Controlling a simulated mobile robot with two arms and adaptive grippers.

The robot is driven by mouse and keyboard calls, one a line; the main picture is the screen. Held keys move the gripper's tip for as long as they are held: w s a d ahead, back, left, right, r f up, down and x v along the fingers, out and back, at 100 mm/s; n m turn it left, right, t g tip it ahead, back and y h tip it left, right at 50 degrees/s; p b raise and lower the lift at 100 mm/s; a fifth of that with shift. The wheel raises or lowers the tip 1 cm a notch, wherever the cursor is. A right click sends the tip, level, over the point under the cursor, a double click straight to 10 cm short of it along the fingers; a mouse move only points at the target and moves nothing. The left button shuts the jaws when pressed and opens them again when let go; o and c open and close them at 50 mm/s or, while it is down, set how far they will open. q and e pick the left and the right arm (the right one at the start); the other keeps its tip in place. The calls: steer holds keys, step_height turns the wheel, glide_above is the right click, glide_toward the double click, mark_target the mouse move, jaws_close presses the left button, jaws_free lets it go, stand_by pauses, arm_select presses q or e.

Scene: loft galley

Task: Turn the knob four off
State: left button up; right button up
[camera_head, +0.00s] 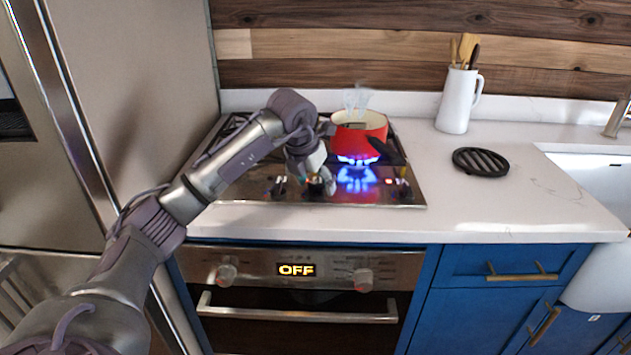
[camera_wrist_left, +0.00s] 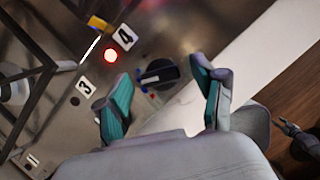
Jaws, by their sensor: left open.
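A black knob (camera_wrist_left: 158,73) sits on the steel cooktop panel in the left wrist view. A "4" label (camera_wrist_left: 124,37) and a lit red light (camera_wrist_left: 111,55) are beside it; a "3" label (camera_wrist_left: 84,86) is further left. My left gripper (camera_wrist_left: 160,72) is open, with its teal-padded fingers on either side of the knob; I cannot tell whether they touch it. In the head view my left gripper (camera_head: 318,184) is low over the cooktop's front edge and hides part of the knob row. A blue flame (camera_head: 357,177) burns below a red pot (camera_head: 362,131).
The pot's dark handle (camera_head: 388,152) points toward the front right. Other knobs show at the front left (camera_head: 278,186) and front right (camera_head: 404,188). A white utensil jug (camera_head: 455,101) and a black trivet (camera_head: 481,161) stand on the right counter. The oven display (camera_head: 296,269) reads OFF.

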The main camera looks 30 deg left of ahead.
arm_select(q)
steer(key=shift+c, duration=0.4)
steer(key=c, duration=1.1)
steer(key=shift+o, duration=0.2)
steer(key=shift+r, duration=0.1)
steer(key=m+h+p, duration=0.1)
steer(key=m, duration=0.2)
steer(key=shift+a, duration=0.15)
steer(key=m+h+p, duration=0.1)
steer(key=m, duration=0.2)
steer(key=shift+w+r+m+h+p, duration=0.1)
steer(key=shift+m+h+p, duration=0.2)
steer(key=shift+p, duration=0.1)
steer(key=m+g+p, duration=0.1)
steer(key=m, duration=0.1)
steer(key=m+h, duration=0.1)
steer(key=m, duration=0.2)
steer(key=shift+w+a+g+p, duration=0.1)
steer(key=shift+g+p, duration=0.25)
steer(key=shift+g, duration=0.05)
steer(key=shift+m+h, duration=0.3)
